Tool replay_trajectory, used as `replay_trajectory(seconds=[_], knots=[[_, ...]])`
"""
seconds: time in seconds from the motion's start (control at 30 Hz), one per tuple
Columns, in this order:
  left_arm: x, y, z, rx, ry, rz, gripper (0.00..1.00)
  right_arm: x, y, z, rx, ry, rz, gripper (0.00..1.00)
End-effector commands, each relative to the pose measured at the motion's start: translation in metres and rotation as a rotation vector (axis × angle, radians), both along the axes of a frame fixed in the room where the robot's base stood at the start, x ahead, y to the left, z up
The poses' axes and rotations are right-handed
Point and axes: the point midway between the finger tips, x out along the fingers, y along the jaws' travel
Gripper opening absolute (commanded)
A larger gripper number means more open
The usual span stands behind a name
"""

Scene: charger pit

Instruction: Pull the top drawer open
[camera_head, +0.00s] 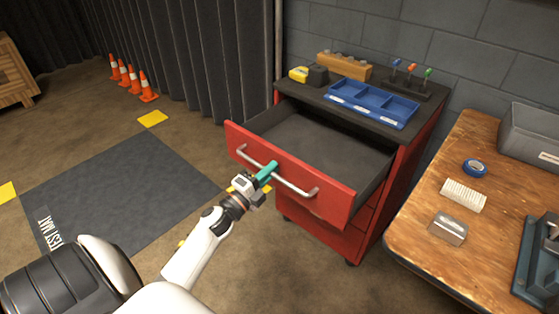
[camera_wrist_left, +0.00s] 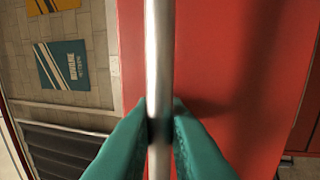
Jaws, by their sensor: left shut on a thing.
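The top drawer (camera_head: 290,175) of the red cabinet (camera_head: 372,230) stands pulled well out, and its grey inside looks empty. A silver bar handle (camera_head: 297,188) runs along its red front. My left gripper (camera_head: 266,173), with teal fingers, is shut on the handle near its middle. In the left wrist view the handle (camera_wrist_left: 159,60) passes between the two teal fingertips (camera_wrist_left: 160,125), with the red drawer front (camera_wrist_left: 225,70) behind it. My right gripper does not show.
A blue divided tray (camera_head: 372,103), a yellow tool (camera_head: 300,74) and screwdrivers in a holder (camera_head: 408,82) are on the cabinet top. A wooden workbench (camera_head: 440,200) stands close on the right. Floor in front of the drawer is open, with a dark mat (camera_head: 120,190) at left.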

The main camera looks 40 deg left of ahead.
Motion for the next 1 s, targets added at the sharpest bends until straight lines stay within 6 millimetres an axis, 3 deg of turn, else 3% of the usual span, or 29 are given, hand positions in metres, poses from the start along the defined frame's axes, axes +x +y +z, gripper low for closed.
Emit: replay_trajectory(seconds=[0.2,0.57,0.6,0.63,1.0], knots=[[-0.014,0.001,0.000,-0.002,0.000,0.000,0.00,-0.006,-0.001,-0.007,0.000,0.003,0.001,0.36],[-0.015,0.001,0.000,-0.001,-0.001,0.000,0.00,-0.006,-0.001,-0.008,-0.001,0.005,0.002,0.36],[-0.015,0.001,0.000,-0.001,-0.001,0.000,0.17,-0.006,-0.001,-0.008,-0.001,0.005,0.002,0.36],[-0.015,0.001,0.000,-0.001,-0.001,0.000,0.19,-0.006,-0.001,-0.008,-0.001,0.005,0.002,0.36],[-0.022,0.002,-0.002,-0.001,0.000,0.000,0.19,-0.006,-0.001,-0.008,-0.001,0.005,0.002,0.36]])
